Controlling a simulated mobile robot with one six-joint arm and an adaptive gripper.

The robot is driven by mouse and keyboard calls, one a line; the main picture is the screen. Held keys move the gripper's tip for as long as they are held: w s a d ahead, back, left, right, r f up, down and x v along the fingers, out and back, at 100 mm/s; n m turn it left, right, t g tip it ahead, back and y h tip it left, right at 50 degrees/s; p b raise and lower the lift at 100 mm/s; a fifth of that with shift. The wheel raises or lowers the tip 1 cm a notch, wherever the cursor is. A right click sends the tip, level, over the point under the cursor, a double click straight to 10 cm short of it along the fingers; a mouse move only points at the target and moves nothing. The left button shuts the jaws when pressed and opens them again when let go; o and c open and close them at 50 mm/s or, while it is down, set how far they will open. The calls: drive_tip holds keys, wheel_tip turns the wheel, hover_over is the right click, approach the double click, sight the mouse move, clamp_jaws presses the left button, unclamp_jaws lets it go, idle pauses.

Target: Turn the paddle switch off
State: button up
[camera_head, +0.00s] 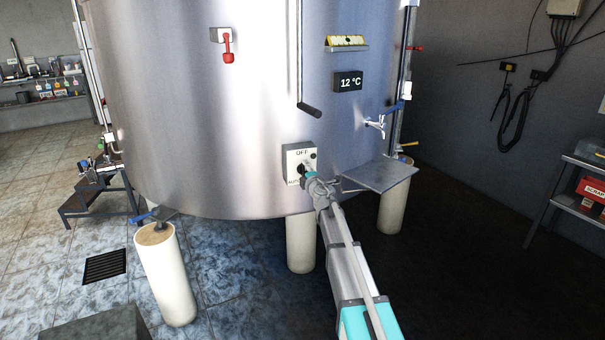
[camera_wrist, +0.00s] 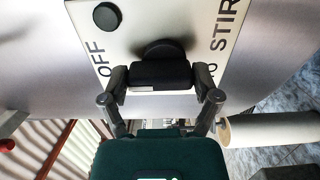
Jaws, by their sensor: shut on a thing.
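The switch panel (camera_head: 291,163) is a pale plate on the front of the steel tank, with OFF at its top and AUTO lower down. In the wrist view the panel (camera_wrist: 135,35) appears turned, with OFF at left and STIR at right. The black paddle switch (camera_wrist: 160,73) stands out from a round black base between those labels. My gripper (camera_wrist: 161,82) is shut on the paddle, one finger at each end. In the head view my gripper (camera_head: 308,174) covers most of the switch. I cannot tell which label the paddle points to.
A grey shelf (camera_head: 380,175) juts out right of the panel, below a blue-handled tap (camera_head: 376,124). A black-gripped lever (camera_head: 309,110) hangs above the panel. A red-handled valve (camera_head: 228,50) is at upper left. White tank legs (camera_head: 301,245) stand below.

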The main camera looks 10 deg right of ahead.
drive_tip(key=shift+a, duration=0.1)
idle(0.3)
drive_tip(key=o, duration=1)
drive_tip(key=shift+c, duration=0.2)
drive_tip(key=shift+s, duration=0.15)
drive_tip(key=s+d, duration=0.1)
drive_tip(key=s, duration=1)
drive_tip(key=shift+s+d, duration=0.3)
drive_tip(key=shift+d, duration=0.1)
